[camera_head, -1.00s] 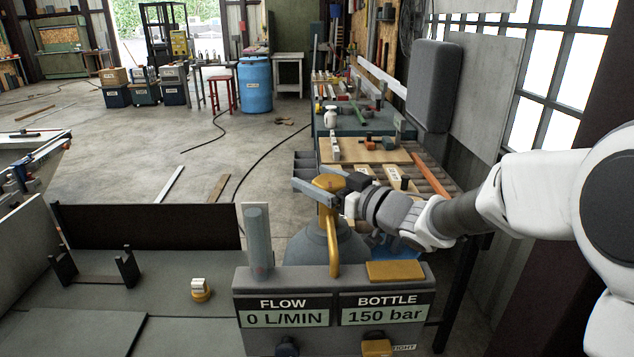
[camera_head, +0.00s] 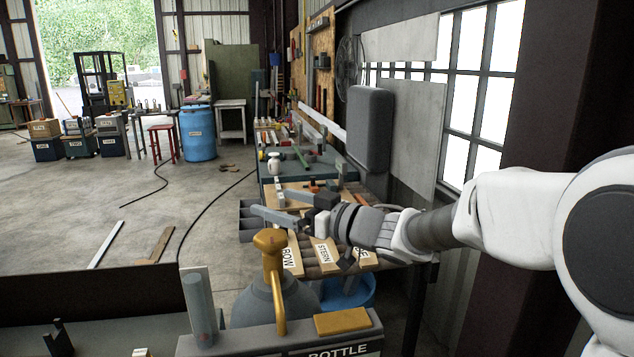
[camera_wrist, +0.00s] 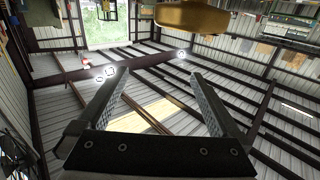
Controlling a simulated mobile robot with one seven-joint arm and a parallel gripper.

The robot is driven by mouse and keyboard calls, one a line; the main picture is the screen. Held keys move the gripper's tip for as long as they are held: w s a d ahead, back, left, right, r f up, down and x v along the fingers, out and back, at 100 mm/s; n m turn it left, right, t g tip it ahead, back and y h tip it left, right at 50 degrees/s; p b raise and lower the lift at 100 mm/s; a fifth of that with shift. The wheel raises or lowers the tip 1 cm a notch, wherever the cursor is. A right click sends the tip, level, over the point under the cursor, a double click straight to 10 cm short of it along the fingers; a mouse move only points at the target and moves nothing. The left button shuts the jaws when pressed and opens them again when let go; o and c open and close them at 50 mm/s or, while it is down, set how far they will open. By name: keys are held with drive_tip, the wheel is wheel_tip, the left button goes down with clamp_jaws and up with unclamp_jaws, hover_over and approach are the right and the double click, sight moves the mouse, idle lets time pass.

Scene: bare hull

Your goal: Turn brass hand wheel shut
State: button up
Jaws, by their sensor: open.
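The brass hand wheel (camera_head: 270,241) is a rounded knob on top of the brass valve stem of the grey gas bottle (camera_head: 262,305). In the wrist view the brass wheel (camera_wrist: 192,17) shows at the top edge, cut off by the frame, beyond the fingertips and not between them. My gripper (camera_head: 273,204) is open and empty. In the head view it appears just above and right of the wheel, with a gap between them. The wrist view shows both fingers of my gripper (camera_wrist: 158,77) spread wide. How far the wheel is turned cannot be told.
A grey meter box, its "BOTTLE" label (camera_head: 338,351) cut off, stands in front of the bottle with a clear tube (camera_head: 199,308) and a brass block (camera_head: 342,321). Behind is a bench with labelled boards (camera_head: 325,254). A blue tub (camera_head: 350,292) is right. Open floor lies left.

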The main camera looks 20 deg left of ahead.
drive_tip(key=w+d+r, duration=0.1)
drive_tip(key=d+r, duration=0.3)
drive_tip(key=d, duration=0.3)
drive_tip(key=shift+r+p, duration=0.15)
drive_tip(key=shift+p, duration=0.2)
drive_tip(key=shift+w, duration=0.1)
